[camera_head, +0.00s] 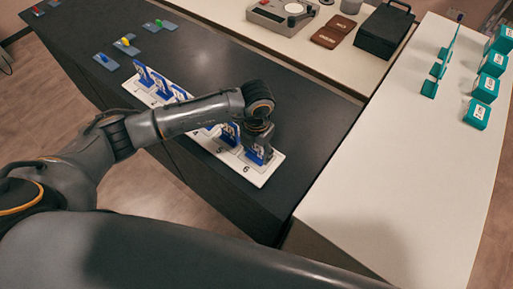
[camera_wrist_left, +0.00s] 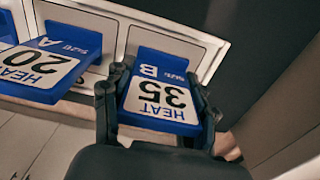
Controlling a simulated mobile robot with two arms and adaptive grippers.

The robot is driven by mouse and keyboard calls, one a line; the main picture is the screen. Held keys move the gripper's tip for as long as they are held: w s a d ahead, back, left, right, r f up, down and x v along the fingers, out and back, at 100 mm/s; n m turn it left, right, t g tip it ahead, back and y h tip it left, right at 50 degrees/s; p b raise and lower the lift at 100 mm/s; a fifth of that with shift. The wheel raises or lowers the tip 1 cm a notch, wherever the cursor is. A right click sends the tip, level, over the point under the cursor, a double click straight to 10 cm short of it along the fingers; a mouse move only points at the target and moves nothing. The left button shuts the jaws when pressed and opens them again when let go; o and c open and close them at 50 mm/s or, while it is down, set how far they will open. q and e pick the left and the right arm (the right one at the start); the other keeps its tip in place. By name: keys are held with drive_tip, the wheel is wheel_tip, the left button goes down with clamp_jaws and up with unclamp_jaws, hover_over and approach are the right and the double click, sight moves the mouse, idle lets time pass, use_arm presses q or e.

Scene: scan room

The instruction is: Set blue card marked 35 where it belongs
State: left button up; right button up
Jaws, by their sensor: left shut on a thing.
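The blue card marked 35 (camera_wrist_left: 160,95) also reads HEAT and B. In the left wrist view it sits between the two fingers of my left gripper (camera_wrist_left: 158,108), which is shut on it. In the head view my left gripper (camera_head: 261,143) is at the near end of the white numbered board (camera_head: 266,174), with the card (camera_head: 257,156) below it by the number 6. The card is over the end place; whether it fully rests there I cannot tell. A blue card marked 20 (camera_wrist_left: 45,68) is in the neighbouring place. My right gripper is not in view.
More blue cards (camera_head: 145,76) stand along the board, partly hidden by my left arm. Coloured pieces on small blue plates (camera_head: 127,46) lie farther up the dark counter. A white table (camera_head: 400,150) with teal boxes (camera_head: 476,114) is at the right.

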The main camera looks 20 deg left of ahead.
use_arm(q)
drive_tip(key=shift+f, duration=0.2)
drive_tip(key=o, duration=1)
drive_tip(key=shift+o, duration=1)
drive_tip(key=shift+r, duration=0.15)
